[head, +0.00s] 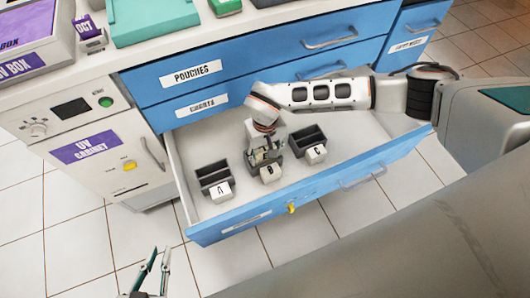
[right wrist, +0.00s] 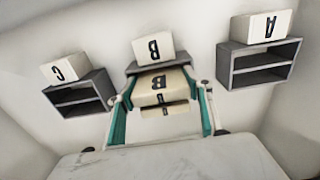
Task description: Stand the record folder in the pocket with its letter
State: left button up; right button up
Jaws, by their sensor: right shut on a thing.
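The record folder (right wrist: 158,88), cream with a letter B, is between the fingers of my right gripper (right wrist: 162,104), which is shut on it. In the head view my right gripper (head: 264,155) points down into the open drawer at the middle pocket, marked by block B (head: 270,173). In the right wrist view the folder overlaps the grey pocket B (right wrist: 133,67); I cannot tell how deep it sits. Pocket A (head: 213,176) is to the left, pocket C (head: 307,140) to the right; both look empty. My left gripper (head: 158,256) is open and empty, over the floor.
The blue-fronted drawer (head: 335,190) is pulled out, with bare white floor around the pockets. The UV cabinet (head: 90,150) stands to its left. Closed drawers labelled POUCHES (head: 240,68) and CHARTS (head: 240,98) are above, near my right arm.

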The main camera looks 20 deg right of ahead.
pick_arm(q)
jog(key=shift+s+a+f, duration=0.1)
jog(key=shift+s+f, duration=0.2)
jog(key=shift+f, duration=0.1)
pick_arm(e)
jog(key=shift+f, duration=0.6)
jog(key=o, duration=1.2)
pick_arm(q)
jog(key=shift+w+r, duration=0.1)
jog(key=shift+r, duration=0.05)
pick_arm(e)
jog(key=shift+r, duration=0.1)
jog(key=shift+r, duration=0.25)
jog(key=r, duration=0.3)
jog(key=shift+w+p, duration=0.2)
jog(key=shift+p, duration=0.2)
notch_tip(320, 180, up, 9)
jog(key=p, duration=0.2)
jog(key=shift+s+p, duration=0.15)
jog(key=shift+p, duration=0.15)
jog(key=shift+s+r, duration=0.1)
jog(key=shift+r, duration=0.2)
pick_arm(q)
jog(key=shift+s+a+f+y, duration=0.2)
jog(key=shift+s+a, duration=0.1)
jog(key=shift+a, duration=0.2)
jog(key=shift+s+a+f+y, duration=0.1)
jog(key=shift+s+a+y, duration=0.15)
jog(key=shift+a, duration=0.2)
